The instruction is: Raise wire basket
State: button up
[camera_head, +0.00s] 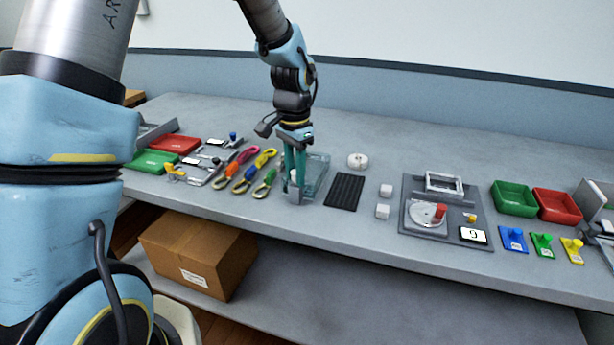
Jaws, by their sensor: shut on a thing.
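The wire basket (318,172) looks like a see-through, teal-grey open container on the grey worktop, just right of my gripper. My gripper (295,186) points straight down at the basket's near left side. Its two teal fingers are shut on what looks like the basket's edge. A small grey-white part shows at the fingertips, and the exact contact is too small to make out. My fingers and wrist hide part of the basket's left side. I cannot tell whether the basket's bottom touches the worktop.
Straps with coloured handles (241,170) lie close on the left, past them green (156,162) and red trays. A black ribbed mat (344,191), a white roll (358,160) and white cubes (384,201) are on the right. A grey fixture board (410,220) stands farther right.

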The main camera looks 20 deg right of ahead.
jog(key=shift+s+d+r+p, duration=0.1)
jog(key=shift+r+p, duration=1.5)
jog(key=shift+r, duration=0.45)
jog(key=o, duration=0.6)
jog(key=shift+c, duration=0.2)
notch_tip(320, 180, up, 6)
jog(key=p, duration=0.5)
